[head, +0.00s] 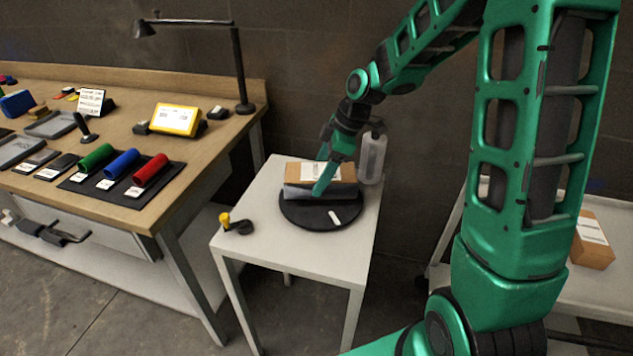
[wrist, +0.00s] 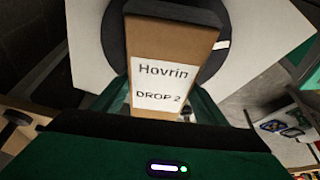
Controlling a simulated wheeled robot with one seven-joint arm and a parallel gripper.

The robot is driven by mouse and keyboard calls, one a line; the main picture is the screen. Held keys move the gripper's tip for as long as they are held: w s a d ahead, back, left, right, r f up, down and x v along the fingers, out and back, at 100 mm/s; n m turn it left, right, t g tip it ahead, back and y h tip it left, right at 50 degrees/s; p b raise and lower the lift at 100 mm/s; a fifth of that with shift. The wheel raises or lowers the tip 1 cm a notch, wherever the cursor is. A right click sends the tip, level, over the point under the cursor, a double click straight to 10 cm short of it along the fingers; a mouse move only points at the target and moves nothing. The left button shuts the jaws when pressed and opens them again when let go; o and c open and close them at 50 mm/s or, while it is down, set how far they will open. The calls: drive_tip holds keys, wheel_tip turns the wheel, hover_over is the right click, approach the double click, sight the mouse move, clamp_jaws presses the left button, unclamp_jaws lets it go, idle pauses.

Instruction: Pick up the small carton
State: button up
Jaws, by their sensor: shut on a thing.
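The small carton (head: 346,173) is brown with a white label and sits at the round black turntable (head: 300,214) on the small white table. A grey layer shows under its brown top; I cannot tell whether that is its shaded side or a separate block. My gripper (head: 323,170) reaches down over it from the back right, with its green fingers on either side. In the wrist view the carton (wrist: 172,38) has a label reading "Hovrin DROP 2", and my gripper (wrist: 161,100) is shut on it. Whether its underside is lifted clear is hidden.
A white bottle (head: 372,157) stands close behind the turntable. A yellow-topped black item (head: 236,224) lies at the white table's left edge. The wooden bench (head: 190,185) at left holds a lamp (head: 240,72) and coloured rolls. Another brown carton (head: 592,248) stands on a pale surface at right.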

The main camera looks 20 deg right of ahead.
drive_tip(key=s+a+r, duration=0.6)
drive_tip(key=a+r, duration=0.2)
drive_tip(key=a, duration=0.2)
drive_tip(key=shift+r, duration=0.3)
